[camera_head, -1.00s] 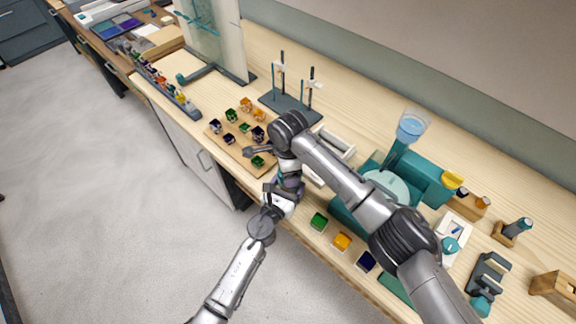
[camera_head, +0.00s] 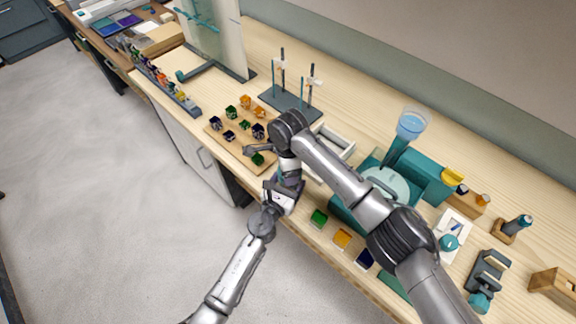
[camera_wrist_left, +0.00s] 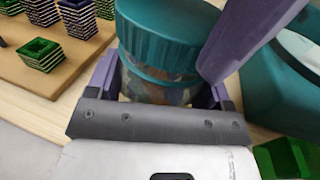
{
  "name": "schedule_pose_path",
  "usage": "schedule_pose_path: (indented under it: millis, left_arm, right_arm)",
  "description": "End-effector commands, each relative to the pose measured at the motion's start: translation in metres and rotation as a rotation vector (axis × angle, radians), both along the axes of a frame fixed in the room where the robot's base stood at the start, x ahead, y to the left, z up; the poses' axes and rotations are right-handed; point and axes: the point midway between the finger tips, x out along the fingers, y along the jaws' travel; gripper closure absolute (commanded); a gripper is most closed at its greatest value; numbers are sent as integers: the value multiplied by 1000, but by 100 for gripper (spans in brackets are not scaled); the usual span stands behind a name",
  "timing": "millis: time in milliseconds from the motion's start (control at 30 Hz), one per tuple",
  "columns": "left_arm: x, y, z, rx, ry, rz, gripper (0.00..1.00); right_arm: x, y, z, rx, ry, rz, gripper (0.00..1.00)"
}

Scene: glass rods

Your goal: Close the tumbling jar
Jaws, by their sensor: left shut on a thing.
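The jar (camera_wrist_left: 160,88), with coloured contents behind its clear wall, shows in the left wrist view. My left gripper (camera_wrist_left: 163,95) is shut on it, with one purple finger on each side. A ridged teal lid (camera_wrist_left: 165,35) sits over the jar's mouth; I cannot tell whether it is fully seated. A purple finger of my right gripper (camera_wrist_left: 250,40) is beside the lid on the right; its other finger is hidden, so its opening cannot be told. In the head view both wrists meet at the bench's front edge, my left gripper (camera_head: 282,192) low, and they hide the jar.
A wooden board (camera_head: 213,133) with several small coloured trays lies to the left. A teal machine (camera_head: 345,212) stands close on the right, with green, orange and dark blue trays along the front edge. A stand (camera_head: 290,105) with rods is behind.

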Motion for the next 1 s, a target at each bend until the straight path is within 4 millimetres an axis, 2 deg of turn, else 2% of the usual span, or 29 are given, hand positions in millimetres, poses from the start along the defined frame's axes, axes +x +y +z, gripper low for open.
schedule_pose_path:
  millis: [200,233,367,467,733,833,1000]
  left_arm:
    - [0,0,0,0,-1,0,69]
    - [0,0,0,0,-1,0,92]
    - [0,0,0,0,-1,0,92]
    - [0,0,0,0,0,0,92]
    - [0,0,0,0,0,0,93]
    - [0,0,0,0,0,0,93]
    - [0,0,0,0,1,-1,93]
  right_arm:
    - [0,0,-4,-1,0,0,49]
    - [0,0,-5,-1,0,0,49]
    - [0,1,-4,3,2,-64,49]
    - [0,2,-5,5,3,-251,49]
    - [4,2,-4,7,5,-919,49]
    - [5,1,-4,7,2,-1064,49]
    - [6,-2,-4,1,0,-1177,49]
